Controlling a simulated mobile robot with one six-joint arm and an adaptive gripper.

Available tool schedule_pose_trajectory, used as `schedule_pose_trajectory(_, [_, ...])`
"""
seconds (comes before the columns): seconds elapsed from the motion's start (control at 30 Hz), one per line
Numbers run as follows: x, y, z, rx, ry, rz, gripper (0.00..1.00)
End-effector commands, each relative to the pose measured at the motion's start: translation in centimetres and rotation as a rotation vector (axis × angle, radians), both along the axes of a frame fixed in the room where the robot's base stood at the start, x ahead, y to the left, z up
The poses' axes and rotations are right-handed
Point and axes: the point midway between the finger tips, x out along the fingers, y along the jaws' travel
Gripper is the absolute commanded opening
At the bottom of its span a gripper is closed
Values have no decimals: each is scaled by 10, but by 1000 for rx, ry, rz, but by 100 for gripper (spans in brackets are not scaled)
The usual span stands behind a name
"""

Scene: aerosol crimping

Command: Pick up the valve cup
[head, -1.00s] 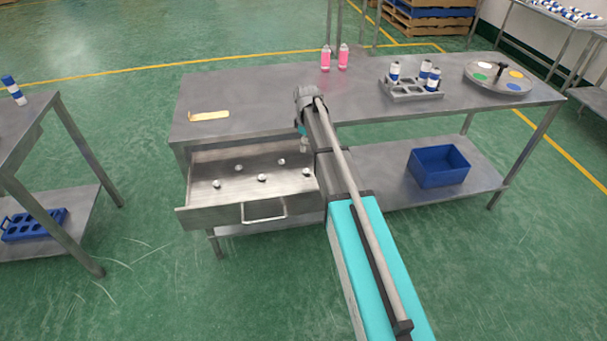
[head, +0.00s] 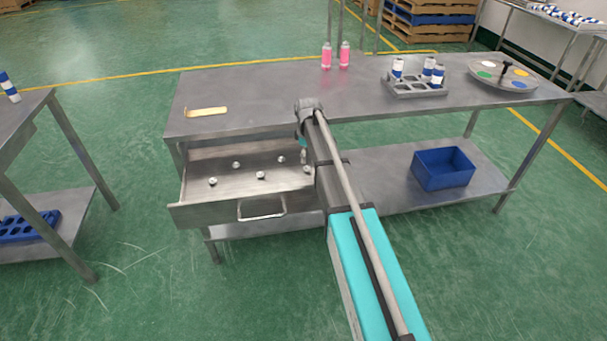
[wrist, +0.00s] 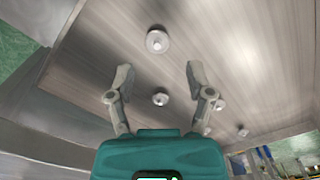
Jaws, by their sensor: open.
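Several small silvery valve cups lie spread on the floor of the open drawer (head: 225,198). In the head view one valve cup (head: 260,175) lies near the middle and another valve cup (head: 212,181) lies at the left. In the wrist view my gripper (wrist: 162,80) is open and empty above the drawer floor. One valve cup (wrist: 160,98) shows between its fingers, and a larger-looking valve cup (wrist: 157,41) lies beyond the fingertips. Another valve cup (wrist: 219,105) is close to the right finger. In the head view my arm hides most of the gripper.
The drawer hangs under a steel table (head: 270,100). On top are a yellow strip (head: 206,112), two pink bottles (head: 326,56), a grey rack (head: 416,88) with cans, and a round disc (head: 503,75). A blue bin (head: 443,168) sits on the lower shelf.

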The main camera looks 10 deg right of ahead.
Motion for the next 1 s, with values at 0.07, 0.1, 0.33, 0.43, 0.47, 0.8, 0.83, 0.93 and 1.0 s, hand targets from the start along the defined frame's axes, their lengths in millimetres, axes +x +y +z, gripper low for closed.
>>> schedule_pose_trajectory(0.07, [0, 0, -4, 0, 0, 0, 68])
schedule_pose_trajectory(0.1, [0, 0, -4, 0, 0, 0, 68])
schedule_pose_trajectory(0.33, [0, -1, -3, 0, 0, -1, 68])
schedule_pose_trajectory(0.43, [0, -1, -3, 0, 0, -1, 68])
schedule_pose_trajectory(0.47, [0, -1, -3, 0, 0, -1, 68])
schedule_pose_trajectory(0.8, [2, -1, -20, 0, 0, -1, 68])
schedule_pose_trajectory(0.83, [3, -1, -22, 0, 0, -1, 68])
schedule_pose_trajectory(0.93, [4, -1, -30, 0, 0, -1, 68])
schedule_pose_trajectory(1.0, [5, -1, -36, 0, 0, -2, 68])
